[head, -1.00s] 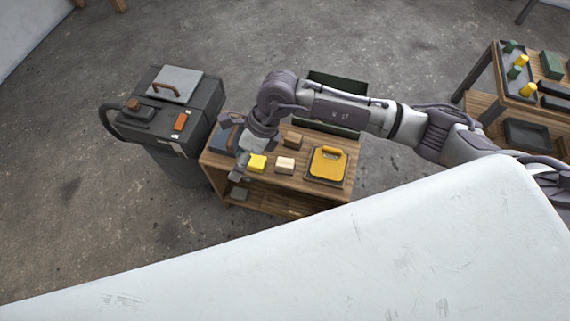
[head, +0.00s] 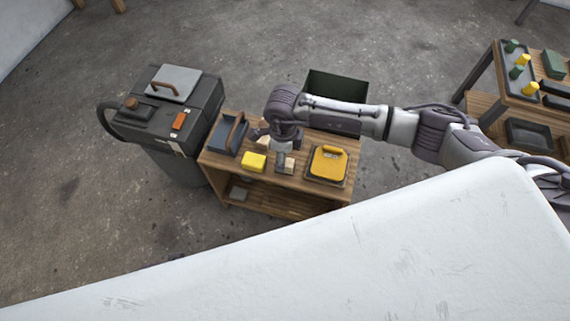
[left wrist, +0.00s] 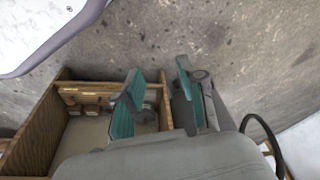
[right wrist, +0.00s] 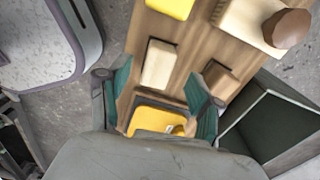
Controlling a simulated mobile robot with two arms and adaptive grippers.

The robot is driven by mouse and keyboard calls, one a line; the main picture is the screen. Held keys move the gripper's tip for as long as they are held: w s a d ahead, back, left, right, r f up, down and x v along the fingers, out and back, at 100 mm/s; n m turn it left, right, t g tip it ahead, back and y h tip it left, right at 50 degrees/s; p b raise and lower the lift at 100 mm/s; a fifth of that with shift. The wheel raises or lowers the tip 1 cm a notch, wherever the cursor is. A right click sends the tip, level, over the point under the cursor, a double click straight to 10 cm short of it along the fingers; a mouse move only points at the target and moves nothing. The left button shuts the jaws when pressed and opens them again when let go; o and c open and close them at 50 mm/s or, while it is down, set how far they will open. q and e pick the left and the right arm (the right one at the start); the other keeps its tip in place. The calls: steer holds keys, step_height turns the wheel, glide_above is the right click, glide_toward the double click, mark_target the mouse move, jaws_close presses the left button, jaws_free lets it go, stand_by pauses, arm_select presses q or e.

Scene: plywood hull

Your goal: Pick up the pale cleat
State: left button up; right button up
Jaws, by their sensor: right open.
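The pale cleat (head: 290,166) is a small pale wooden block on the low wooden bench, partly hidden by my right gripper in the head view. It shows whole in the right wrist view (right wrist: 158,64), lying flat ahead of and between the fingers. My right gripper (right wrist: 162,98) is open and empty, pointing down over the bench; it also shows in the head view (head: 282,163). Whether it touches the cleat I cannot tell. My left gripper (left wrist: 160,98) shows in the left wrist view only, its fingers apart with nothing between them.
Near the cleat are a yellow block (head: 254,162), a yellow handled piece (head: 328,163), a brown block (right wrist: 219,80) and a pale block with a brown knob (right wrist: 243,23). A blue-grey handled tool (head: 226,141) lies left. A dark green bin (head: 338,86) stands behind the bench.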

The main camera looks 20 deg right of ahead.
steer(key=f, duration=0.4)
steer(key=shift+s+d+f+b, duration=0.15)
steer(key=shift+s+f+b, duration=0.05)
steer(key=shift+b, duration=0.15)
arm_select(q)
steer(key=r, duration=0.3)
steer(key=shift+w, duration=0.35)
steer(key=shift+f, duration=0.1)
arm_select(e)
steer(key=shift+c, duration=0.3)
jaws_close()
steer(key=shift+r, duration=0.45)
step_height(320, 180, up, 4)
steer(key=shift+s+d+f+p, duration=0.1)
steer(key=shift+d+p, duration=0.05)
steer(key=shift+p, duration=0.45)
arm_select(q)
steer(key=s+f+p, duration=0.1)
steer(key=s+f, duration=0.2)
steer(key=f, duration=0.5)
steer(key=shift+s+a+f+p, duration=0.2)
steer(key=shift+f+p, duration=0.1)
steer(key=shift+f, duration=0.1)
arm_select(e)
steer(key=s+d+r, duration=0.6)
steer(key=s+d, duration=0.1)
steer(key=s, duration=0.2)
steer(key=shift+r, duration=0.2)
